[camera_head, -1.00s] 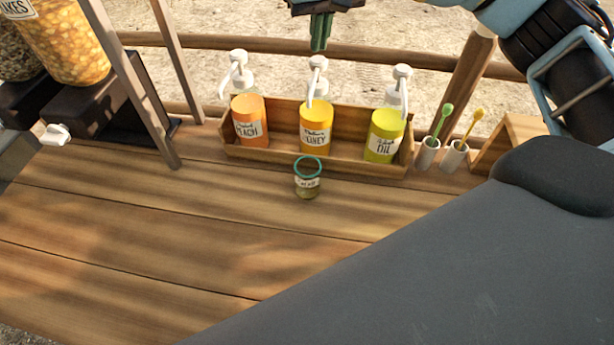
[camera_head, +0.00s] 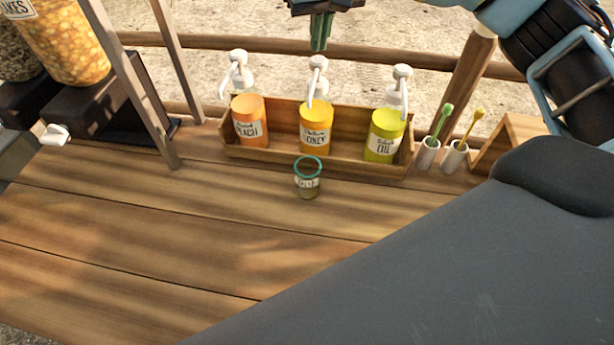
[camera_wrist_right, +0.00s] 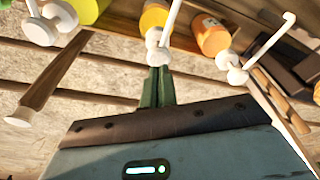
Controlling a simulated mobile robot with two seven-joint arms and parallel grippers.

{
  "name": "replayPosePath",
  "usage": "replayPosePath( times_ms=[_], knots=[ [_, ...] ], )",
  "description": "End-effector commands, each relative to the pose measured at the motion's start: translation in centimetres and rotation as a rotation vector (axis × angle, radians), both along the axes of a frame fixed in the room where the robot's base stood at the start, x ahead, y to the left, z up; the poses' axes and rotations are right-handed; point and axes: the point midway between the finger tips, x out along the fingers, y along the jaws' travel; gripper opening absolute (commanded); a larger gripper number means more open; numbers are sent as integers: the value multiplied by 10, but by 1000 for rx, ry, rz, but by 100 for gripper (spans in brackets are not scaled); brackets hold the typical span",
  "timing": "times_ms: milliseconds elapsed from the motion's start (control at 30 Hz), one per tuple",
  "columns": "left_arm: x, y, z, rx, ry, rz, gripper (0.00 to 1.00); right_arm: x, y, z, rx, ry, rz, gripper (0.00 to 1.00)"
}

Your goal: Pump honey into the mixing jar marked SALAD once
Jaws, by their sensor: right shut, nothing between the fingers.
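The honey bottle (camera_head: 316,127), orange-yellow with a white pump head, stands in the middle of a wooden tray (camera_head: 279,163); its pump head (camera_wrist_right: 158,55) also shows in the right wrist view. A small glass jar with a teal rim (camera_head: 308,183) stands on the table just in front of the honey bottle, under its spout; its label is too small to read. My right gripper (camera_head: 320,34) is shut and empty, pointing down above and behind the honey pump. In the right wrist view, its green fingers (camera_wrist_right: 157,85) are together close to the pump head. My left gripper is out of view.
A peach bottle (camera_head: 249,122) stands left of the honey and an oil bottle (camera_head: 385,135) right of it. White cups (camera_head: 427,154) with dippers stand right of the tray. A dispenser (camera_head: 95,115) stands at left. The table's front is clear.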

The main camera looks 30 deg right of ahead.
Motion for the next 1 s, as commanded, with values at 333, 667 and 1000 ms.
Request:
replayPosePath(
  times_ms=[333, 667, 1000],
  knots=[
    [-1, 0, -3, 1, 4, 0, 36, 0, 0, -4, 0, 1, 0, 0],
    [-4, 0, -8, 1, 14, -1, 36, 0, 0, -15, 0, 2, 0, 0],
    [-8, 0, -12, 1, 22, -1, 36, 0, 0, -25, -1, 2, 0, 0]
  ],
)
